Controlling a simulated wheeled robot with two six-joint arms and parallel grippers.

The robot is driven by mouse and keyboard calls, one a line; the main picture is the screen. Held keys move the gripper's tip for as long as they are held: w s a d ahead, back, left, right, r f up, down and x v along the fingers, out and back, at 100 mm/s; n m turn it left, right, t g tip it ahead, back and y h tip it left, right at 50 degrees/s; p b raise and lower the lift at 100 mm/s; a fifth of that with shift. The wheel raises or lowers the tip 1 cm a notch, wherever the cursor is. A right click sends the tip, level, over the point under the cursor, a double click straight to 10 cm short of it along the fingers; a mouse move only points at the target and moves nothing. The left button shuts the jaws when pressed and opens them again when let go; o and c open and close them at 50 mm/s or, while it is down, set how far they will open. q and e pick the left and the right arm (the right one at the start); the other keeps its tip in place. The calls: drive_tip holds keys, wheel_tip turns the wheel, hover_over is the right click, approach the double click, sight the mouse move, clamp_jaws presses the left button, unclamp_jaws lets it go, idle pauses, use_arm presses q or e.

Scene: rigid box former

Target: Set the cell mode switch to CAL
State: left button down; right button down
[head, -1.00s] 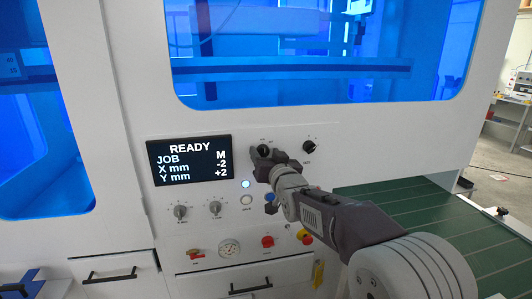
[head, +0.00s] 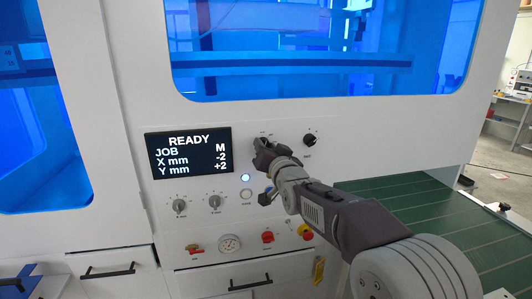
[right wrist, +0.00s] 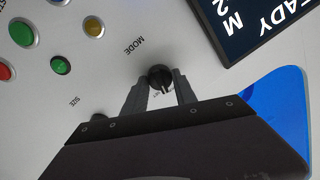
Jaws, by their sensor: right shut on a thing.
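The mode switch (right wrist: 160,77) is a round black knob on the white panel, beside the printed word MODE in the right wrist view. My right gripper (right wrist: 159,88) is shut on this knob, with one grey finger on each side. A pale pointer mark shows on the knob's gripper-facing side; the small lettering next to it is too small to read. In the head view my right gripper (head: 262,146) is at the panel, right of the display, and mostly hides the knob. My left gripper is not in view.
The display (head: 189,153) reads READY, JOB M, X -2, Y +2. Another black knob (head: 309,140) sits right of the gripper. Below are two grey knobs (head: 197,204), a gauge (head: 229,244) and red controls (head: 267,238). A green conveyor (head: 400,202) lies at the right.

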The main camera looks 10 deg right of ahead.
drive_tip(key=shift+f+m+t+h+b, duration=0.15)
drive_tip(key=shift+m+h+b, duration=0.2)
drive_tip(key=shift+m+b, duration=2.65)
drive_tip(key=shift+f+m+t+h+b, duration=0.25)
drive_tip(key=shift+m+b, duration=0.7)
drive_tip(key=shift+m, duration=4.05)
drive_tip(key=shift+r, duration=0.2)
drive_tip(key=c, duration=1)
unclamp_jaws()
drive_tip(key=shift+s, duration=0.1)
